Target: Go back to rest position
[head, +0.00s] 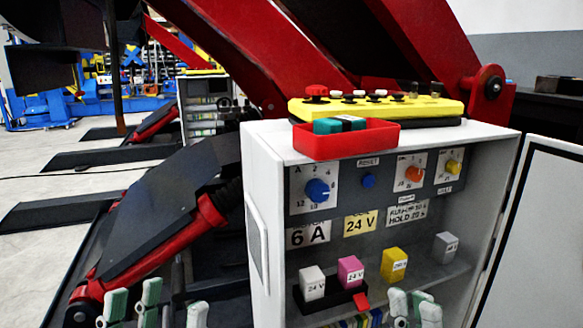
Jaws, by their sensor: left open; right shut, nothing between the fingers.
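My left gripper (155,304) is at the bottom left of the head view, with pale green-and-white fingertips spread apart. It is open and nothing shows between its fingers. My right gripper (414,304) is at the bottom right, in front of the lower part of the cabinet (262,205). Its fingertips are close together, shut and empty. Only the fingertips of both grippers show; the rest is below the picture edge. I cannot tell whether the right fingertips touch anything.
The open cabinet holds knobs and a shelf with white, pink (350,271), yellow (394,264) and grey blocks. A red tray (345,140) and yellow control box (375,108) sit on top. The cabinet door (535,240) stands open at right. A red-and-black machine arm (165,215) slopes at left.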

